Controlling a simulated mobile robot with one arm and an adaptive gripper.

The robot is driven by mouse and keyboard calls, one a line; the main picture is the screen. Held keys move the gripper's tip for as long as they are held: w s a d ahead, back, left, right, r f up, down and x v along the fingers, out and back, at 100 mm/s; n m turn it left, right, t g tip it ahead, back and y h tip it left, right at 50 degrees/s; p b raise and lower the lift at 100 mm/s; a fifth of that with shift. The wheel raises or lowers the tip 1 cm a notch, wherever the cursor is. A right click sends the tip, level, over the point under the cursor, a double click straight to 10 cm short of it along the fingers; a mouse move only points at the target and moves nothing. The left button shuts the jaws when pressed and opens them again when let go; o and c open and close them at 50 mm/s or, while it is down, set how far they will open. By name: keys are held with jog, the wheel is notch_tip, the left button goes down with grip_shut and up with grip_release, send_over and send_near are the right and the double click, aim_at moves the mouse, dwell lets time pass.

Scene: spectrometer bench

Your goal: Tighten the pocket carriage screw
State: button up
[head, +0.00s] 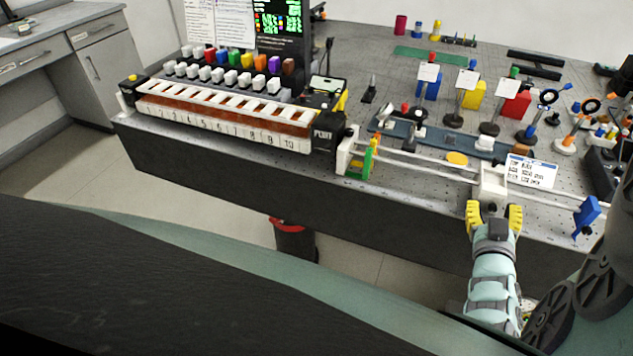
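A white carriage block (491,181) sits on the pale rail (420,166) along the bench's front edge. My gripper (494,213) is just in front of the carriage, on the near side of the bench edge. Its two yellow fingers are spread apart, with a gap between them below the carriage. No object shows clearly in that gap. The carriage screw cannot be made out at this size; the gripper may hide it. I cannot tell whether the fingers touch the carriage.
A white end block with green and orange plates (368,158) stands at the rail's left, and a blue piece (587,213) at its right end. A label card (532,172) is just behind the carriage. A numbered rack (225,115) fills the bench's left. Optics mounts stand behind the rail.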

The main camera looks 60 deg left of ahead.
grip_shut()
dwell(0.3)
jog(key=shift+f+n+b, duration=0.25)
jog(key=shift+n+b, duration=0.7)
jog(key=shift+n, duration=0.15)
jog(key=shift+r+n, duration=0.2)
jog(key=shift+n, duration=0.3)
grip_release()
